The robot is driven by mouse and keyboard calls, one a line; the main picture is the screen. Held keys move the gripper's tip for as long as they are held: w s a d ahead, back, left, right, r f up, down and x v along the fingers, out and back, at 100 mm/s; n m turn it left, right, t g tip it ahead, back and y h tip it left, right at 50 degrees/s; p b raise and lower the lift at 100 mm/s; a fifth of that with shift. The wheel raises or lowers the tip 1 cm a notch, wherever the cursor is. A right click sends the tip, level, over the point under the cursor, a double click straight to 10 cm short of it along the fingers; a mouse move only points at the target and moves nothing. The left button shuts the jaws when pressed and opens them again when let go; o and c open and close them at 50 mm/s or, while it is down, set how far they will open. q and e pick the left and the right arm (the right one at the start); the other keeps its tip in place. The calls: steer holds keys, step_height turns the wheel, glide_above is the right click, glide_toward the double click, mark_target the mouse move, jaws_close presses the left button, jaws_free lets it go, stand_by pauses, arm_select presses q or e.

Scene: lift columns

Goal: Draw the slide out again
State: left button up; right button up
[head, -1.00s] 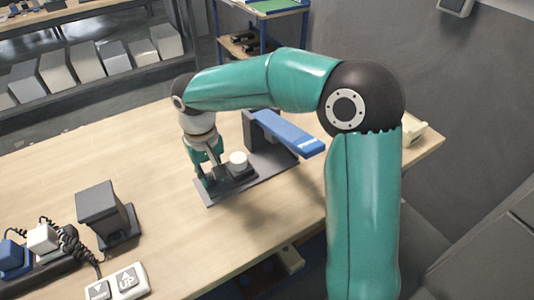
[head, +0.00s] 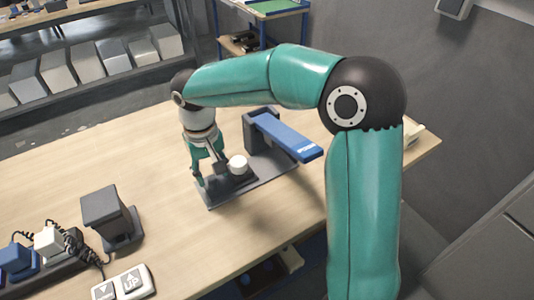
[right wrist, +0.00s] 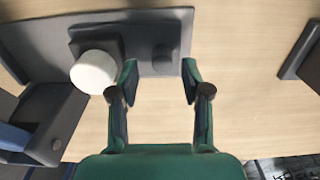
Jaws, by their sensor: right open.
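A dark grey fixture stands on the wooden table, with its base plate (head: 275,172) flat on the wood. A blue lever (head: 284,135) sticks out from its upright post. A dark slide block (right wrist: 95,44) with a white round piece (head: 238,163) on top sits on the plate; the white piece also shows in the right wrist view (right wrist: 94,72). A dark knob (right wrist: 164,60) is right of the block. My right gripper (right wrist: 158,70) is open, its fingertips on either side of the knob in that view; I cannot tell whether they touch it. My left gripper is not in view.
A dark block on a foot (head: 108,212) stands left of the fixture. Blue and white plugs on a dark strip (head: 45,262) and a white up/down switch (head: 125,284) lie at the front left. The table between the dark block and the fixture is clear.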

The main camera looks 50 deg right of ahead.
steer(key=shift+r+p, duration=1.3)
steer(key=shift+r, duration=0.5)
steer(key=shift+f, duration=0.1)
